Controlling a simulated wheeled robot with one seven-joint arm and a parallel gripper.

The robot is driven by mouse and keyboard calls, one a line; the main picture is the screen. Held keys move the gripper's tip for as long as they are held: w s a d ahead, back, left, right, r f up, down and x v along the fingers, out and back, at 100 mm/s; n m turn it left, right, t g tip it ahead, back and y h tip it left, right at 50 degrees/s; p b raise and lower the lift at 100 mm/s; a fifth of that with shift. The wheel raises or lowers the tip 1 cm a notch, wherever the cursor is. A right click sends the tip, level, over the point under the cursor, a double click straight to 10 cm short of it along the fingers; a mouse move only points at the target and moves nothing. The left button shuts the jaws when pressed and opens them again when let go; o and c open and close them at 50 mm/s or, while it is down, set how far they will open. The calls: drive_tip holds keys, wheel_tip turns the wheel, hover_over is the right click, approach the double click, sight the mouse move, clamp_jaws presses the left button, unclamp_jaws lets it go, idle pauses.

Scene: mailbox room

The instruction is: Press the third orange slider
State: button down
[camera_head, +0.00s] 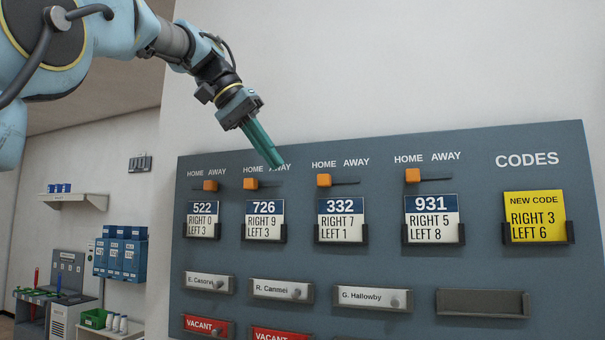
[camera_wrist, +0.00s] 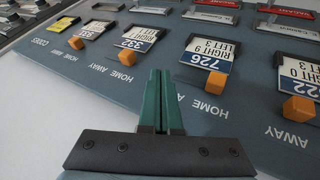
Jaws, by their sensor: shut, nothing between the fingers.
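The panel has a row of orange sliders under HOME and AWAY labels. The third slider (camera_head: 323,180), above the 332 card, sits at the HOME end of its slot; it also shows in the wrist view (camera_wrist: 126,57). The second slider (camera_head: 250,183) and the slider above 931 (camera_head: 411,175) are also at HOME. The first slider (camera_head: 210,185), above 522, is toward AWAY. My gripper (camera_head: 280,164) is shut and empty, its green fingertips pointing down between the second and third sliders. In the wrist view the fingertips (camera_wrist: 160,74) appear apart from both knobs.
The grey-blue panel (camera_head: 550,155) carries number cards in dark holders, a yellow code card (camera_head: 533,215) at the right, and name plates (camera_head: 281,289) lower down. Shelves and blue boxes (camera_head: 120,255) stand far left.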

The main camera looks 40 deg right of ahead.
sight(334, 168)
drive_tip(key=x, duration=0.3)
drive_tip(key=shift+s+d+f, duration=0.15)
drive_tip(key=shift+d+f, duration=0.05)
drive_tip(key=shift+f, duration=0.05)
drive_tip(key=shift+s+d+f+p, duration=0.1)
drive_tip(key=shift+s+d+p, duration=0.2)
drive_tip(key=shift+s+d, duration=0.4)
drive_tip(key=shift+s+d+p, duration=0.3)
drive_tip(key=shift+s+d, duration=0.15)
drive_tip(key=shift+s, duration=0.5)
drive_tip(key=s+d, duration=0.2)
drive_tip(key=s, duration=0.1)
drive_tip(key=s+d, duration=0.1)
drive_tip(key=s, duration=0.1)
drive_tip(key=shift+w+p, duration=0.1)
drive_tip(key=shift+p, duration=0.25)
